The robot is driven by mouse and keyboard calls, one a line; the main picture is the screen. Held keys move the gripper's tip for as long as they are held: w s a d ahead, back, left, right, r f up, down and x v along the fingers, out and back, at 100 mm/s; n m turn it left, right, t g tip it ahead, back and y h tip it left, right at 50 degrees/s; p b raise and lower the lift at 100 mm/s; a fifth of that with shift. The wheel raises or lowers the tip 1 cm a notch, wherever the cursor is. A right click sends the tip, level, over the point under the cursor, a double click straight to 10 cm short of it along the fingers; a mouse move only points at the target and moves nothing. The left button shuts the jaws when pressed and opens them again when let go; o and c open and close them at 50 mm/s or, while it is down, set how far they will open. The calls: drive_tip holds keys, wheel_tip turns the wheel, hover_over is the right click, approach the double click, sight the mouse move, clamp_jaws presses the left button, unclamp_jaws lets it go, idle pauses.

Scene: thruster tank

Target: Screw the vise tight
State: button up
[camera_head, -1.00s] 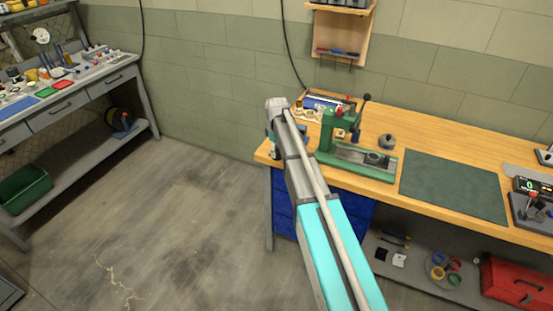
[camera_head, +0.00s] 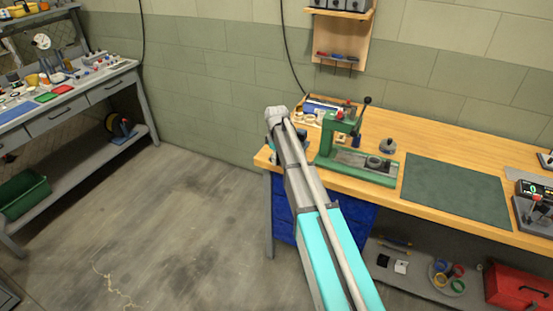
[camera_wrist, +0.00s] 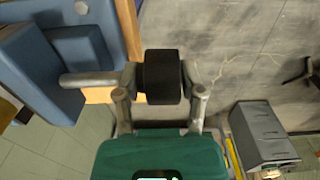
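In the wrist view a blue vise (camera_wrist: 66,58) fills the upper left. A grey metal bar (camera_wrist: 88,80) runs level from it toward a black knob (camera_wrist: 163,78). My gripper (camera_wrist: 163,88) has one finger on the left and one on the right of the knob. Both fingers appear to touch it. The far side of the knob is hidden. In the head view my arm lies over the left end of the wooden workbench (camera_head: 462,140). It hides most of the vise and my gripper there.
A green press (camera_head: 340,145) stands right of my arm, beside a dark green mat (camera_head: 455,190). A second bench (camera_head: 60,115) stands at the left. The floor (camera_head: 165,215) between them is open. A grey box (camera_wrist: 262,133) shows lower right in the wrist view.

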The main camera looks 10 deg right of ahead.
drive_tip(key=shift+s+a, duration=0.15)
drive_tip(key=c, duration=0.4)
drive_tip(key=shift+o, duration=0.2)
drive_tip(key=shift+s+f+y, duration=0.15)
drive_tip(key=shift+y, duration=0.15)
clamp_jaws()
unclamp_jaws()
drive_tip(key=shift+s+f+t+y+b, duration=0.1)
drive_tip(key=shift+t+y+b, duration=0.25)
drive_tip(key=shift+t+y, duration=0.25)
drive_tip(key=t+y+b, duration=0.2)
drive_tip(key=shift+s+f+y, duration=0.1)
drive_tip(key=shift+f+y, duration=0.1)
drive_tip(key=shift+y, duration=0.2)
drive_tip(key=t+y+b, duration=0.1)
drive_tip(key=y+b, duration=0.1)
drive_tip(key=b, duration=0.1)
drive_tip(key=t+y+b, duration=0.2)
drive_tip(key=b, duration=0.1)
drive_tip(key=shift+d+f+y+b, duration=0.2)
drive_tip(key=shift+y+b, duration=0.2)
drive_tip(key=t+b, duration=0.1)
drive_tip(key=y+b, duration=0.1)
drive_tip(key=b, duration=0.1)
drive_tip(key=shift+r+t+y, duration=0.2)
drive_tip(key=shift+t+y, duration=0.1)
drive_tip(key=shift+t, duration=0.1)
drive_tip(key=shift+r, duration=0.1)
drive_tip(key=shift+w+r, duration=0.1)
drive_tip(key=shift+w, duration=0.15)
